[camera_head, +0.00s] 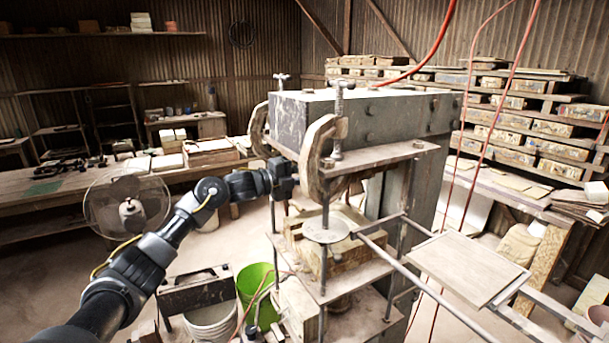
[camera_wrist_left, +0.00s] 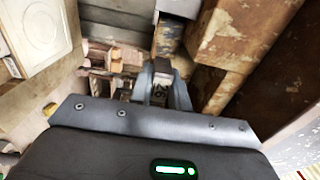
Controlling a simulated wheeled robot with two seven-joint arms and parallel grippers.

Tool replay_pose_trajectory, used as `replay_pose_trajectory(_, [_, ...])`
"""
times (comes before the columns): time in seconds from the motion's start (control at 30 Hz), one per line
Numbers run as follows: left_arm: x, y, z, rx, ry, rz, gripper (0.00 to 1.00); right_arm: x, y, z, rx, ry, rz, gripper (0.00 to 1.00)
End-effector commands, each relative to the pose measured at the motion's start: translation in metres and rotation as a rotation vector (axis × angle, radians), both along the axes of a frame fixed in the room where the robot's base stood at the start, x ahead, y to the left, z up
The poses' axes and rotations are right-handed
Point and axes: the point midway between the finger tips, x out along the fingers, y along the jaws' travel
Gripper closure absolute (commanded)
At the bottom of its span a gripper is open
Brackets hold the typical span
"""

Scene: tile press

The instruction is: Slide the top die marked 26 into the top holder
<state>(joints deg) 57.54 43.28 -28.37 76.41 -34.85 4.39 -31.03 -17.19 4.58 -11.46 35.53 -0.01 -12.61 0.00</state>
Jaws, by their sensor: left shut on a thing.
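The tile press (camera_head: 390,115) stands in the middle of the head view. My left arm reaches in from the left, and my left gripper (camera_head: 289,180) is at the press's left side, beside the rusty C-shaped clamp (camera_head: 318,150). In the left wrist view the left gripper (camera_wrist_left: 163,80) is shut on a small dark die (camera_wrist_left: 161,89) with the mark 26 on its face. The die is hidden in the head view. I cannot clearly make out the top holder or whether the die touches it. My right gripper is not in view.
Below are the press's round plate (camera_head: 326,229) and stacked wooden blocks. Worn brown blocks (camera_wrist_left: 235,45) stand close to the right in the wrist view. A green bucket (camera_head: 257,283) is on the floor. A flat board (camera_head: 470,268) lies on rails at the right.

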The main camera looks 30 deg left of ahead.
Motion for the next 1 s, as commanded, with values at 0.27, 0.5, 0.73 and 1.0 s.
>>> replay_pose_trajectory(0.27, [0.004, -0.003, 0.004, -0.004, -0.007, -0.001, 1.0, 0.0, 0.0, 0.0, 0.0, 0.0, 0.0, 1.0])
replay_pose_trajectory(0.5, [0.006, -0.004, 0.003, -0.002, -0.005, 0.0, 0.64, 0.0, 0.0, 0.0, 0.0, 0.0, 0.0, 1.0])
replay_pose_trajectory(0.73, [0.006, -0.004, 0.001, -0.001, -0.002, 0.0, 0.57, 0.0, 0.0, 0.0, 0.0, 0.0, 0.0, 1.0])
replay_pose_trajectory(1.0, [-0.008, 0.006, -0.006, 0.003, 0.002, 0.001, 0.57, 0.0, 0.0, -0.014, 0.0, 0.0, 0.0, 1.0])
